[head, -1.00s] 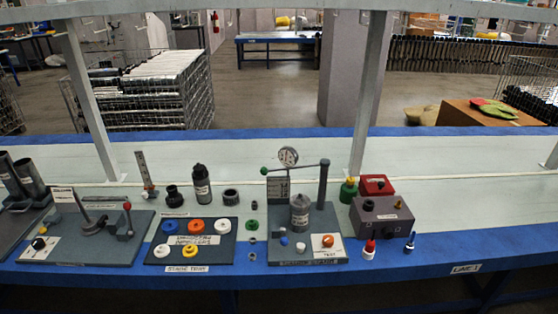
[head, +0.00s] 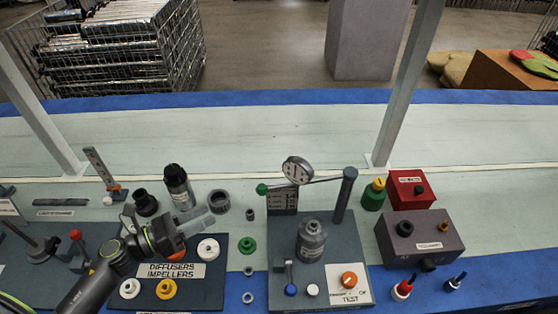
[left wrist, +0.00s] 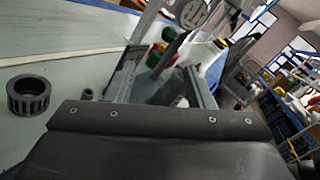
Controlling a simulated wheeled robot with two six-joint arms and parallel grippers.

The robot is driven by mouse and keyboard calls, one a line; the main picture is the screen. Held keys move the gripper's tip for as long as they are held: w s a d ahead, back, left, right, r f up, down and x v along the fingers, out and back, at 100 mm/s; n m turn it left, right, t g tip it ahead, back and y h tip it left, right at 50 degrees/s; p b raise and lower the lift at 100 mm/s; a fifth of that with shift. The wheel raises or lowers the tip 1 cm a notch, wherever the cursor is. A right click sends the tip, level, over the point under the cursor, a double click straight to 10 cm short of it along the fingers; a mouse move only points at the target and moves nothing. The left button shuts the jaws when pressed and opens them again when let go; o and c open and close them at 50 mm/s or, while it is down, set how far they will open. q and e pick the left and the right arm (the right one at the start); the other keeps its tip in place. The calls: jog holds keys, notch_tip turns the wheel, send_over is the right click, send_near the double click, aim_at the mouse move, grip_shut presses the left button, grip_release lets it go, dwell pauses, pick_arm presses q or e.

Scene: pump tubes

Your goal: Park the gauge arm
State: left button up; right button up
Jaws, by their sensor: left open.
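The gauge arm (head: 325,180) is a thin bar running left from a grey post (head: 345,194) on the grey test stand. It carries a round white dial gauge (head: 297,170) and ends in a green knob (head: 262,189). A grey cylinder (head: 312,240) stands on the stand below the bar. My left gripper (head: 203,220) is open above the back of the diffuser tray, left of the green knob and apart from it. The left wrist view shows the dial (left wrist: 190,12) and the green knob (left wrist: 168,34) beyond a dark part of mine. My right gripper is out of view.
A black bottle (head: 178,187) and a dark ring (head: 219,201) stand close behind my left gripper. A labelled tray (head: 205,290) holds coloured discs. Grey (head: 422,242) and red (head: 408,190) boxes stand right of the stand. The bench behind is clear.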

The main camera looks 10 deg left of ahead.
aim_at(265, 188)
pick_arm(q)
jog(key=shift+m, duration=0.7)
jog(key=p+x, duration=0.1)
jog(key=x, duration=0.4)
jog(key=p+x, duration=0.2)
jog(key=x, duration=0.4)
jog(key=r+p+x, duration=0.1)
jog(key=p+x, duration=0.1)
jog(key=x, duration=0.3)
jog(key=shift+s+d+r, duration=0.15)
jog(key=shift+s+d, duration=0.1)
jog(key=shift+d, duration=0.35)
jog(key=shift+w+d, duration=0.5)
jog(key=shift+d, duration=0.05)
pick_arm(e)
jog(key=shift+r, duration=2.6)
pick_arm(q)
grip_shut()
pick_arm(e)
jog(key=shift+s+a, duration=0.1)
